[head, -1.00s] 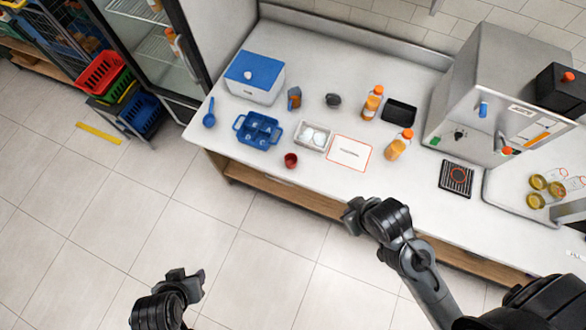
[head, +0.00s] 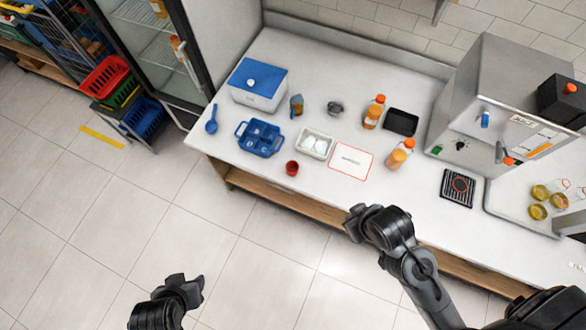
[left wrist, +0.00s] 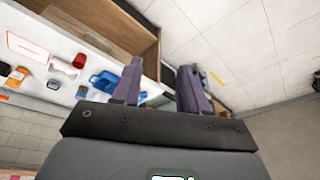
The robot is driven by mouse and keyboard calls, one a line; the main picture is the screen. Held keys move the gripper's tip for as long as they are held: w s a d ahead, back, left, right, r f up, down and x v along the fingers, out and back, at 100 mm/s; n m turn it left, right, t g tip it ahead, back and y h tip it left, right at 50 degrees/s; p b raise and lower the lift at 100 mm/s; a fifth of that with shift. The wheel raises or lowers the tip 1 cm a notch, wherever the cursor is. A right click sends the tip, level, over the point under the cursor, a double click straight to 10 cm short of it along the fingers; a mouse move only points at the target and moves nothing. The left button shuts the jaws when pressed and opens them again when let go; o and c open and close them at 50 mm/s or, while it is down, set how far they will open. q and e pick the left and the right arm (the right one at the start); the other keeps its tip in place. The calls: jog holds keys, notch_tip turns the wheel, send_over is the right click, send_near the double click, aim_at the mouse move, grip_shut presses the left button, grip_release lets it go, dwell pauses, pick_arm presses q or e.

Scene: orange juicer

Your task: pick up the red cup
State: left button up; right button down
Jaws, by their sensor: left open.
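The small red cup (head: 291,168) stands upright near the front edge of the white counter (head: 225,146). It also shows at the left in the left wrist view (left wrist: 79,61). My left gripper (head: 189,289) is low at the left in the head view, over the floor and well apart from the cup. Its two fingers (left wrist: 160,84) stand apart with nothing between them in the left wrist view. My right gripper (head: 360,222) is in front of the counter, to the right of the cup and apart from it. Its jaw opening is not clear.
A blue caddy (head: 261,137) stands left of the cup, and a white tray (head: 315,143) stands just behind it to the right. A flat red-edged mat (head: 351,160) lies farther right. Orange-capped bottles (head: 399,153) stand beyond it. The floor before the counter is clear.

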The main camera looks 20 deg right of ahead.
pick_arm(q)
jog(key=o, duration=0.9)
jog(key=shift+c, duration=0.2)
jog(key=shift+d, duration=0.1)
